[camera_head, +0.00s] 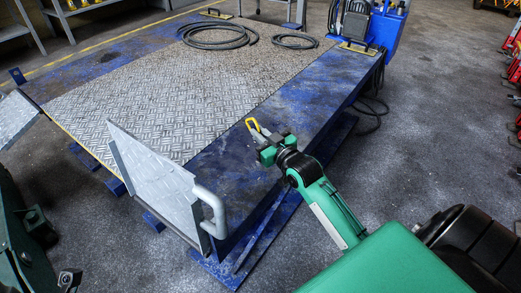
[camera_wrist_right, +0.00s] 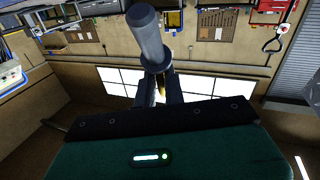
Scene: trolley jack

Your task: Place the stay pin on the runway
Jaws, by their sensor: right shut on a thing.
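My right gripper is shut on the stay pin, over the blue side strip of the runway (camera_head: 228,158). I cannot tell whether the pin touches the surface. My left gripper is not in view.
A hinged tread-plate ramp (camera_head: 150,180) with a grey curved handle (camera_head: 213,212) stands tilted up at the near end. Coiled black hoses (camera_head: 217,36) lie at the far end, near a blue power unit (camera_head: 383,25). The blue strip around the gripper is clear.

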